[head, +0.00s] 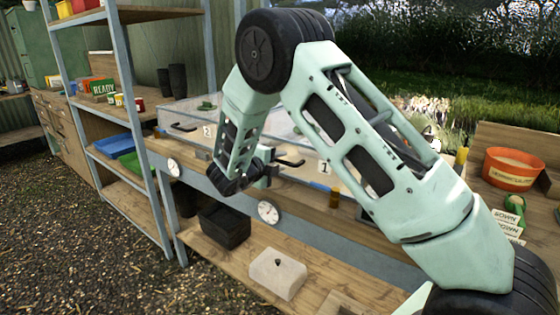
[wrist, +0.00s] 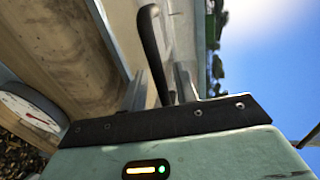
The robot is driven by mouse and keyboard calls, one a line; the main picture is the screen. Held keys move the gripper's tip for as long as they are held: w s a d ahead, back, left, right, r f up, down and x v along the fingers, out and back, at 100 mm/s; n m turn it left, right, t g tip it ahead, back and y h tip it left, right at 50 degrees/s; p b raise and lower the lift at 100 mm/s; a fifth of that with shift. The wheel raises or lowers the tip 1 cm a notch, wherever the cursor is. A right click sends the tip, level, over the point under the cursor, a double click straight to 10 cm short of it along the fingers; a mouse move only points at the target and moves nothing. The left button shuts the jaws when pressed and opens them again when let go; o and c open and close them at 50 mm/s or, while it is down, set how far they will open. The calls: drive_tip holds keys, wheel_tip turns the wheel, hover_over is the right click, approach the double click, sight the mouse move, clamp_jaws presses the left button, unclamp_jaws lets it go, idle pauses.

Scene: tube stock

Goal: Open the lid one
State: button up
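Lid one is a clear, pale-framed lid (head: 284,132) on the bench, with a "1" label (head: 325,168) at its front. My arm hides part of it in the head view. Its black handle (head: 291,163) sticks out at the front edge, and it also shows in the wrist view (wrist: 152,45). My gripper (head: 271,173) is at this handle. In the wrist view my gripper's fingers (wrist: 160,88) stand apart, one on each side of the handle, with gaps visible. I cannot tell whether the lid is raised at all.
A second lid with a "2" label (head: 208,131) and its own black handle (head: 183,128) lies to the left. A dial (head: 268,212) is below the bench front. A shelf rack (head: 128,110) stands at left; an orange pot (head: 513,168) is at right.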

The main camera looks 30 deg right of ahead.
drive_tip(key=shift+w+d+f, duration=0.1)
drive_tip(key=shift+w+d, duration=0.05)
drive_tip(key=shift+d, duration=0.2)
